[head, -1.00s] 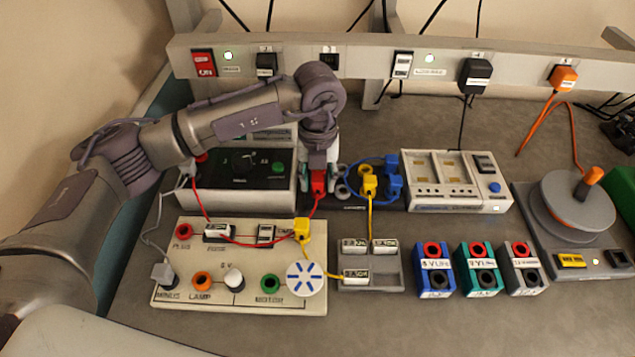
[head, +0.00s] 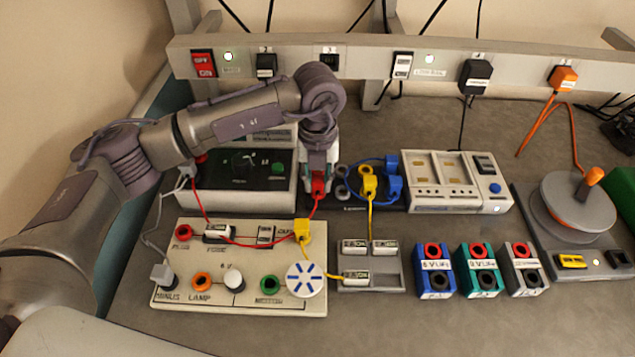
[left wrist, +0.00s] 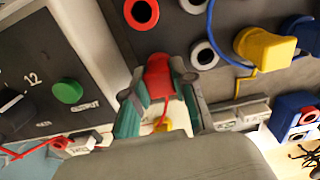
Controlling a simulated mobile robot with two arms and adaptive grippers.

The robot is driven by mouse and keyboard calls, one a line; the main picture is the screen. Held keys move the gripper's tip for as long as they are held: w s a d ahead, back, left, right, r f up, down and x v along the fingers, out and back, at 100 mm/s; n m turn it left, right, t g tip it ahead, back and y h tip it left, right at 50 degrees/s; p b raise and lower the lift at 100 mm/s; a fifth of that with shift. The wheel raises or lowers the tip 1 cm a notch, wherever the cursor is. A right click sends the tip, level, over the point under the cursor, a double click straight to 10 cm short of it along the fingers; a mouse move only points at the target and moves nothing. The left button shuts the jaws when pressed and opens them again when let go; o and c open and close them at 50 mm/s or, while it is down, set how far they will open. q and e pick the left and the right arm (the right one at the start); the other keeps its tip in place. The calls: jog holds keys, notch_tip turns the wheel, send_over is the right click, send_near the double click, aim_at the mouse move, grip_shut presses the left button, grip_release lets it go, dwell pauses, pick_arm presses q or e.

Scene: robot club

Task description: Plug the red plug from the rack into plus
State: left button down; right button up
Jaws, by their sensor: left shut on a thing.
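The red plug (head: 318,184) is at the left end of the dark rack (head: 352,208), and its red lead runs down and left across the board. My left gripper (head: 318,182) points down and is shut on it. The left wrist view shows the red plug (left wrist: 158,76) between the green-grey fingers of my left gripper (left wrist: 160,98). I cannot tell whether its tip is still in a rack hole. The red PLUS socket (head: 184,232) is at the upper left of the cream board (head: 215,300) and looks empty. My right gripper is not in view.
Yellow (head: 368,183) and blue (head: 392,187) plugs stand in the rack to the right. A black power supply (head: 240,165) stands left of the gripper. A grey plug (head: 162,273) sits at MINUS, and a yellow plug (head: 302,230) is on the board.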

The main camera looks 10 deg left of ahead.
aim_at(318, 179)
pick_arm(q)
jog(key=shift+r+p, duration=0.4)
jog(key=shift+r, duration=0.45)
jog(key=shift+r, duration=0.3)
jog(key=shift+r, duration=0.15)
dwell(0.4)
jog(key=shift+r+p, duration=0.95)
jog(key=shift+r, duration=0.65)
jog(key=c, duration=1.7)
grip_release()
grip_shut()
jog(key=shift+f, duration=0.1)
